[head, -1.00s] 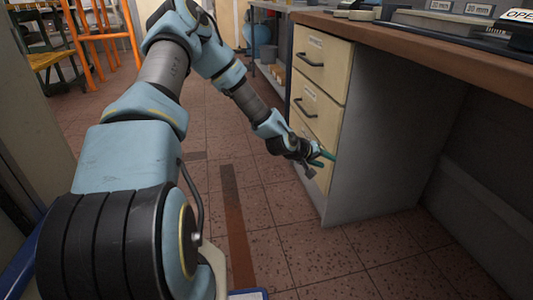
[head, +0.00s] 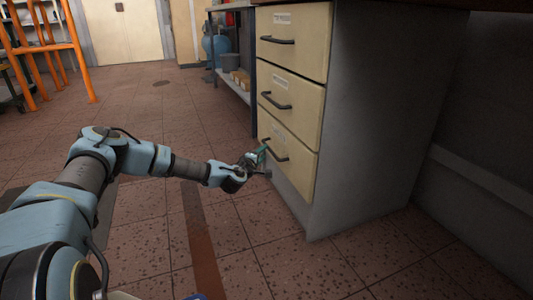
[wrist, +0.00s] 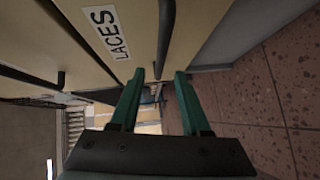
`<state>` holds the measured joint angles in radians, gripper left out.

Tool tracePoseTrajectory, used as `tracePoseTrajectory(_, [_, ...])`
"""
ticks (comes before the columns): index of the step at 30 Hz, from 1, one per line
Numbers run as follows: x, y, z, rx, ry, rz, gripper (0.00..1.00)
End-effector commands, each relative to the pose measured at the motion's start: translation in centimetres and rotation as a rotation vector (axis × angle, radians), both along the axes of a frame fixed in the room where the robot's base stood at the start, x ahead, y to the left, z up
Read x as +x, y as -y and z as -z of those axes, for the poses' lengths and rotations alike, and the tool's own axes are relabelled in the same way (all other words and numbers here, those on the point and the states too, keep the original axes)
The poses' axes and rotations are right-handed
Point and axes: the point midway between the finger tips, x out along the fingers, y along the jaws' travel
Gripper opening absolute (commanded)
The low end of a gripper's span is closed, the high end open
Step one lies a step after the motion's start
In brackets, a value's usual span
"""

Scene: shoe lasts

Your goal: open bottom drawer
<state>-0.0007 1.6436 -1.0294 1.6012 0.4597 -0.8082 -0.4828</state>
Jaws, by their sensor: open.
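The bottom drawer (head: 292,167) is the lowest of three cream drawers in the grey cabinet, and it is shut. Its dark bar handle (head: 278,152) is partly hidden by my gripper in the head view. My gripper (head: 264,160) is at the left part of this drawer's front, with its green fingers apart. In the wrist view my gripper (wrist: 159,76) is open, and a dark handle (wrist: 167,35) lies ahead, in line with the gap between the fingertips. I cannot tell if the fingers touch it. A label reading LACES (wrist: 106,32) is beside that handle.
The middle drawer (head: 290,103) and top drawer (head: 293,42) are shut above. A shelf unit (head: 232,85) stands behind the cabinet. Tiled floor (head: 150,235) is free in front of the drawers. An orange chair frame (head: 75,50) stands at the far left.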

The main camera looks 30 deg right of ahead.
Motion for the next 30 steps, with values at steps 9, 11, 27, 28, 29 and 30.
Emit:
tracePoseTrajectory(9, [3.1,4.0,1.0,0.001,0.001,0.001,0.47])
tracePoseTrajectory(11, [3.5,4.5,1.0,0.001,0.001,0.001,0.47])
tracePoseTrajectory(27, [3.9,5.0,0.9,0.001,0.0,0.002,0.31])
tracePoseTrajectory(28, [3.9,4.9,0.9,0.001,0.0,0.002,0.27])
tracePoseTrajectory(29, [3.9,4.9,0.9,0.001,0.0,0.002,0.24])
tracePoseTrajectory(30, [3.9,5.0,0.9,0.001,0.0,0.002,0.2])
